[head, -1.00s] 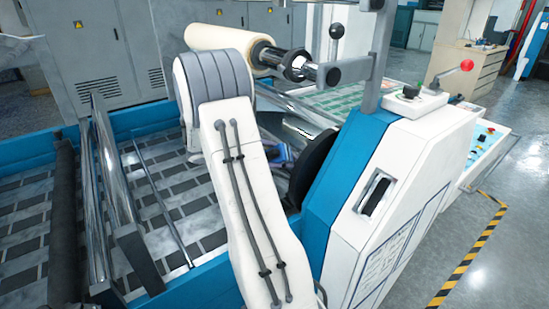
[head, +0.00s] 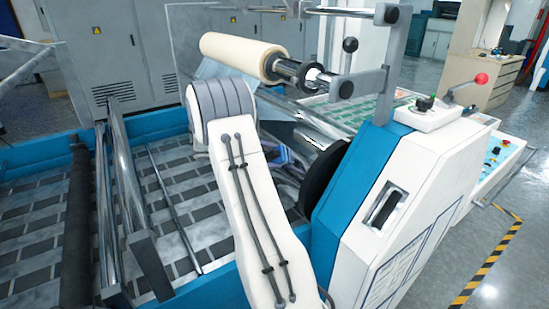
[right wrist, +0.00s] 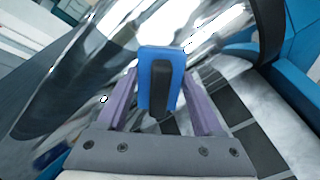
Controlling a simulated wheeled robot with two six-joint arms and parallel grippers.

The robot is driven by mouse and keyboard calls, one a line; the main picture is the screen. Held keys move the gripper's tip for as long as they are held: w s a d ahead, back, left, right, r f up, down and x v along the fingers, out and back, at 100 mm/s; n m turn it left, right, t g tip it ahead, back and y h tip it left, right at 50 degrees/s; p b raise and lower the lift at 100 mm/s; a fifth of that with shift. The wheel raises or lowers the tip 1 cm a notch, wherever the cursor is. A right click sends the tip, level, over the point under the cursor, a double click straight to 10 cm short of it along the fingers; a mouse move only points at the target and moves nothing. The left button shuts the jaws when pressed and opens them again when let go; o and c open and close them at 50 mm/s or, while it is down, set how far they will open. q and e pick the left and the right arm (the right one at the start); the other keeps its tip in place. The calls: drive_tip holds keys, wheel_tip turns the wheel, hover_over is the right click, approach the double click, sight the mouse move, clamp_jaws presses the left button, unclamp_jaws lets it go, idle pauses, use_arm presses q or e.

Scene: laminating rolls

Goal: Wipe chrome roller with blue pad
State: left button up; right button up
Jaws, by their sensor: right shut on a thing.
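The chrome roller (right wrist: 105,65) is a large shiny cylinder running diagonally across the right wrist view. In the head view a bright part of it (head: 318,137) shows beside the black disc. The blue pad (right wrist: 174,62), with a dark grip on its back, stands upright between the purple fingers of my right gripper (right wrist: 160,82), which is shut on it. The pad is in front of the roller; I cannot tell if its hidden face touches it. In the head view my right arm partly hides the gripper (head: 283,154). My left gripper is not in view.
A blue and white machine housing (head: 400,205) and a black disc (head: 325,180) stand close on the right. A cream film roll (head: 238,54) on a shaft is above and behind. Metal bars (head: 125,180) cross the patterned bed on the left.

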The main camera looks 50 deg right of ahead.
drive_tip(key=shift+w+d, duration=0.2)
drive_tip(key=shift+w, duration=0.7)
drive_tip(key=shift+r, duration=0.1)
drive_tip(key=shift+p+v, duration=1)
drive_tip(key=shift+v, duration=2)
drive_tip(key=p+v, duration=0.1)
drive_tip(key=v, duration=0.2)
